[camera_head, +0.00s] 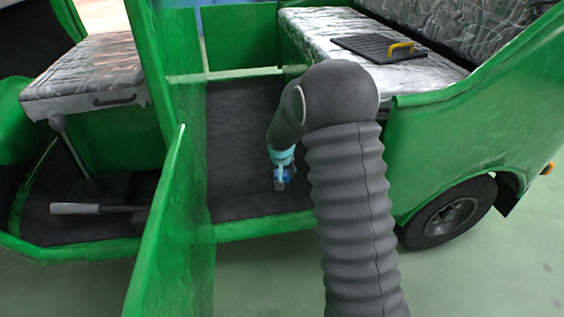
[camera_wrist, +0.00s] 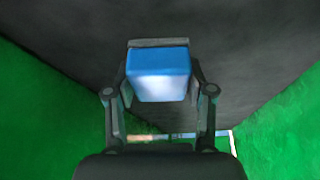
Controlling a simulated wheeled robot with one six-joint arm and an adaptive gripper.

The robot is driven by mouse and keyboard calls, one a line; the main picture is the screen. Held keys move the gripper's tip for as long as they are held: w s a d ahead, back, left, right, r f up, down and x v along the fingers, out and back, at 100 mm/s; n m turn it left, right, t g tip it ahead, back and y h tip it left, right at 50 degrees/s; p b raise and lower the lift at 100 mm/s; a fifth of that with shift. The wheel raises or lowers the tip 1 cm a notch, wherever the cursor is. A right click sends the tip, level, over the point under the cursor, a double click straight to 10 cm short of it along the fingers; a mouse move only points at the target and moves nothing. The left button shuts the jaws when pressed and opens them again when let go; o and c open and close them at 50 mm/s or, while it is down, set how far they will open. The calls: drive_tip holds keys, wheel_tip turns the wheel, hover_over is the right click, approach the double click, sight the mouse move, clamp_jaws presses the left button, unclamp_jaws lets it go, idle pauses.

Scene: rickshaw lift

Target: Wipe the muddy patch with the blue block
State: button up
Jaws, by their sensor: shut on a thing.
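My gripper (camera_head: 283,175) reaches down inside the green rickshaw, over its dark floor (camera_head: 240,150). In the wrist view my gripper (camera_wrist: 160,92) is shut on the blue block (camera_wrist: 158,84), with a finger on each side of it. The block shows a bright blue face, with a grey edge along its far side. In the head view only a small bit of blue shows at the gripper. I cannot tell whether the block touches the floor. No muddy patch can be made out in either view.
Green rickshaw panels (camera_head: 165,225) stand left of my arm. A silvery seat (camera_head: 335,30) at the back right carries a dark board with a yellow handle (camera_head: 400,48). A lever (camera_head: 95,208) lies at the front left.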

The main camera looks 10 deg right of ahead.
drive_tip(key=shift+r+p, duration=0.8)
drive_tip(key=shift+r, duration=1.1)
drive_tip(key=shift+f+b, duration=0.15)
drive_tip(key=shift+b, duration=0.2)
